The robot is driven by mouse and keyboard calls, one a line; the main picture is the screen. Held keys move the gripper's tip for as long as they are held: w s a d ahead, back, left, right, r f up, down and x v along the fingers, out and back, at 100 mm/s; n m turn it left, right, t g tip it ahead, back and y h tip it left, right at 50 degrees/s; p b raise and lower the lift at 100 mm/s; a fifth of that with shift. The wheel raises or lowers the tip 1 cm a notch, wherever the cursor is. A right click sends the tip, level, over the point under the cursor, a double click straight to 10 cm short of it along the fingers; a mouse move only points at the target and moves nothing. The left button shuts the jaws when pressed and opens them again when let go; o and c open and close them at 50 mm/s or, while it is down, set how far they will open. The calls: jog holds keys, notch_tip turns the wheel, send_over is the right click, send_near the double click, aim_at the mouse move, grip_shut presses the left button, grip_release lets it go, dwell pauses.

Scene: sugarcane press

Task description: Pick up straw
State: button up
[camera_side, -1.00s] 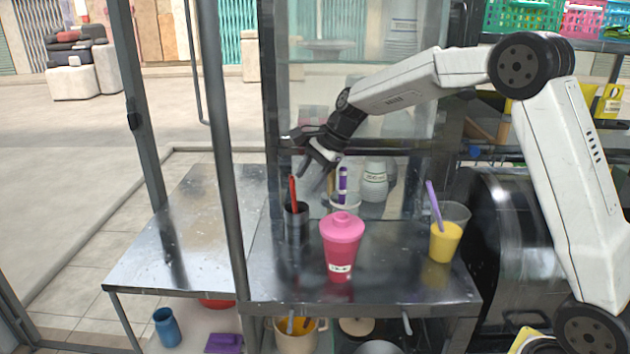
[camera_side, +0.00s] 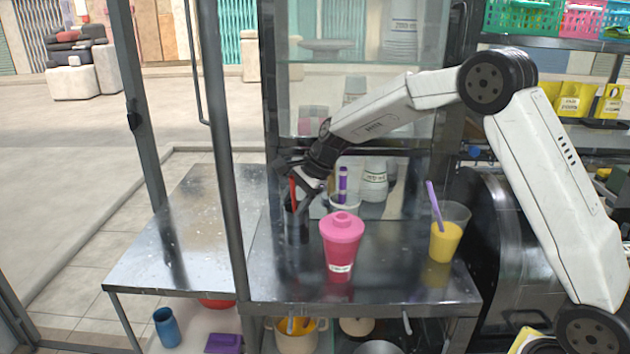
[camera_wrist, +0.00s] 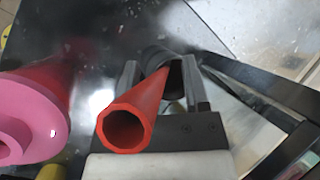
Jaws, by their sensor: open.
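A red straw (camera_side: 293,194) stands in a dark metal cup (camera_side: 296,228) on the steel counter. In the wrist view the straw (camera_wrist: 124,128) is seen from its hollow upper end, with its length running down into the dark cup (camera_wrist: 158,58). My gripper (camera_side: 297,203) is lowered at the cup. In the wrist view my gripper (camera_wrist: 160,85) is open, with one finger on each side of the straw. I cannot tell whether either finger touches the straw. The lower end of the straw is hidden inside the cup.
A pink lidded cup (camera_side: 342,245) stands just right of the metal cup and is close in the wrist view (camera_wrist: 30,115). A purple straw stands in a glass of yellow juice (camera_side: 446,240) at the right. A purple-banded item (camera_side: 342,185) and a white jar (camera_side: 374,180) stand behind.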

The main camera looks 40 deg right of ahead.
jog(key=shift+w+a+f, duration=0.1)
jog(key=shift+a+f, duration=0.05)
jog(key=shift+f, duration=0.1)
dwell(0.3)
grip_shut()
